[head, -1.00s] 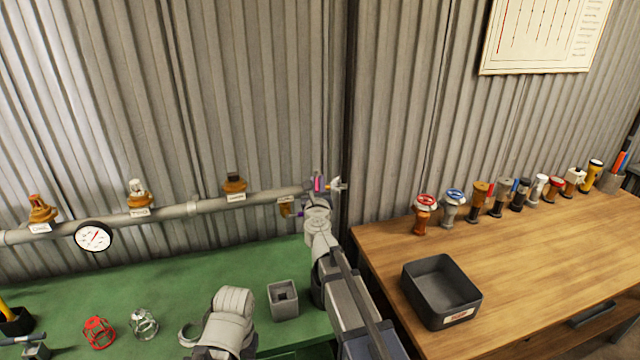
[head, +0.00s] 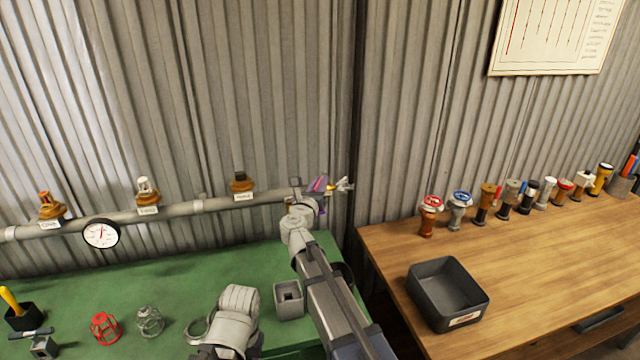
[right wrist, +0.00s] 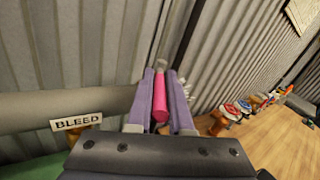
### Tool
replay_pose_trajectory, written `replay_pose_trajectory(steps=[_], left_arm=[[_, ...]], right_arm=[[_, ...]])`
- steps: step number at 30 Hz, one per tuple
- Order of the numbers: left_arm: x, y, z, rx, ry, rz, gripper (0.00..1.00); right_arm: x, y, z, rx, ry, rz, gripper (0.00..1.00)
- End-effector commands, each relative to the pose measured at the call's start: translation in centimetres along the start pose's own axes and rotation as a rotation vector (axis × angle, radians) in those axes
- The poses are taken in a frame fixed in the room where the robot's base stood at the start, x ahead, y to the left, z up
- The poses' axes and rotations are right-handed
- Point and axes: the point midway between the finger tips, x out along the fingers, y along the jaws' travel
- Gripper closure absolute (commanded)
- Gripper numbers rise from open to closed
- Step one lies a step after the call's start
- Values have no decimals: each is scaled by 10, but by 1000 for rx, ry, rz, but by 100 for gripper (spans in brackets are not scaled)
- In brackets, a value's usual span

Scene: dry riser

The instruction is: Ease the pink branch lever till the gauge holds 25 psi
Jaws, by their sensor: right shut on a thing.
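The pink lever (right wrist: 160,98) sits between the two purple fingers of my right gripper (right wrist: 160,105), which is shut on it. In the head view my right gripper (head: 319,185) is at the right end of the grey pipe, its fingers tilted; little of the lever shows there. A label reading BLEED (right wrist: 76,122) is left of the gripper in the right wrist view. The round white gauge (head: 101,233) hangs on the pipe at the left. Its needle points nearly straight up; its numbers are too small to read. My left gripper is not in view.
The grey pipe (head: 205,206) carries several brass fittings with labels along the corrugated wall. A black tray (head: 447,293) stands on the wooden bench.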

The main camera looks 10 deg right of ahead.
Motion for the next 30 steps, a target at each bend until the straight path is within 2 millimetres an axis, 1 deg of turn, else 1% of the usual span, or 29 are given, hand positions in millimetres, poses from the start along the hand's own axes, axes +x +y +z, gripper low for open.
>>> replay_pose_trajectory(steps=[1,2,9,17,20,23,26,30], left_arm=[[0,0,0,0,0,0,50],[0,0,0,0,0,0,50],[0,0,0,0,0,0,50],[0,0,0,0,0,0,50],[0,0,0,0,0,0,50],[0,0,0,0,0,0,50],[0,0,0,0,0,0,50],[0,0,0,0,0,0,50]], right_arm=[[0,0,0,0,0,1,100],[0,0,0,0,0,1,79],[0,0,0,0,0,1,52],[0,0,0,0,0,1,52],[-4,0,0,0,0,2,52],[-12,0,0,0,-1,2,52],[-25,-1,0,0,0,2,52],[-48,-1,0,0,-1,3,52]])
